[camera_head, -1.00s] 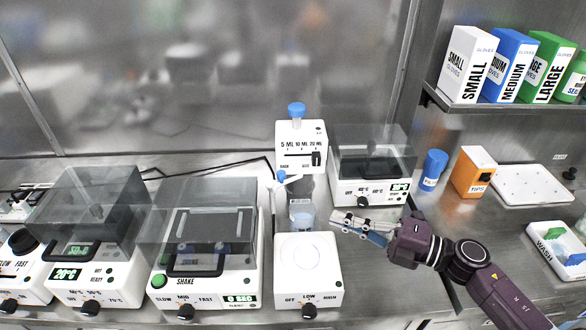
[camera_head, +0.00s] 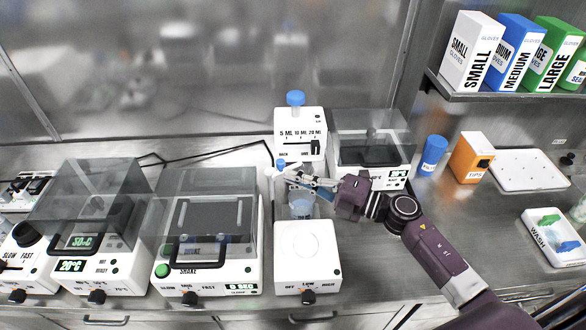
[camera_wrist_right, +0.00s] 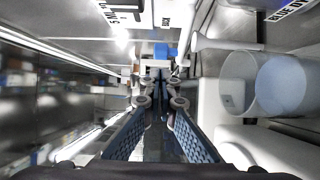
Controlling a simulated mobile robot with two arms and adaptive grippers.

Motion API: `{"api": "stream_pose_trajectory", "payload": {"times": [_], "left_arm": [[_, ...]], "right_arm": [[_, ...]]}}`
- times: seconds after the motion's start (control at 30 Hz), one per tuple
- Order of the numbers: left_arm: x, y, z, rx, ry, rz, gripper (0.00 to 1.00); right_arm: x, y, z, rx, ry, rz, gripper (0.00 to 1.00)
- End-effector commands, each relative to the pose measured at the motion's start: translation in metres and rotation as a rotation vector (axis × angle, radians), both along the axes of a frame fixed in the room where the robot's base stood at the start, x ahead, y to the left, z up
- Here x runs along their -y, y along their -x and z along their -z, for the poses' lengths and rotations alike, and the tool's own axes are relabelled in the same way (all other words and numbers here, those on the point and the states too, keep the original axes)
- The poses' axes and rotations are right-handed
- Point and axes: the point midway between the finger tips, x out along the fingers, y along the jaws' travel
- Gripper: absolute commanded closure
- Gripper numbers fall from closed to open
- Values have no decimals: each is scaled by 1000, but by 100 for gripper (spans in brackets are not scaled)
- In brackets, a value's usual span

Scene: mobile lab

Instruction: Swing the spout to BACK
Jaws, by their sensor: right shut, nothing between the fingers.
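The dispenser (camera_head: 287,147) is a white box with a blue-capped bottle on top and a slider marked 5, 10 and 20 ML. Its spout has a blue part (camera_head: 281,163) at the front, below the box; the rest of the spout is mostly hidden by my gripper. My right gripper (camera_head: 285,171) is shut and empty, its tips close by the spout. In the right wrist view my fingers (camera_wrist_right: 158,78) come together just short of the blue part (camera_wrist_right: 161,51); I cannot tell whether they touch it. My left gripper is not in view.
A clear beaker (camera_head: 301,207) stands under my right fingers, behind a white stirrer (camera_head: 307,250). A shaker (camera_head: 203,262) stands to the left. A lidded heater (camera_head: 372,172) is close behind my right wrist.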

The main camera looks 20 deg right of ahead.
Motion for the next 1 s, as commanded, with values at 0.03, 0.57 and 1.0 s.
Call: {"api": "stream_pose_trajectory", "payload": {"times": [0.03, 0.57, 1.0], "left_arm": [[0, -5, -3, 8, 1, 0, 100], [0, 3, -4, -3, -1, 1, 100], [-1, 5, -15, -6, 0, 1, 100]], "right_arm": [[0, -6, -1, 0, -1, 0, 100], [0, -17, 1, -1, 1, -1, 100], [-4, -19, 0, -1, -1, 68, 100]]}}
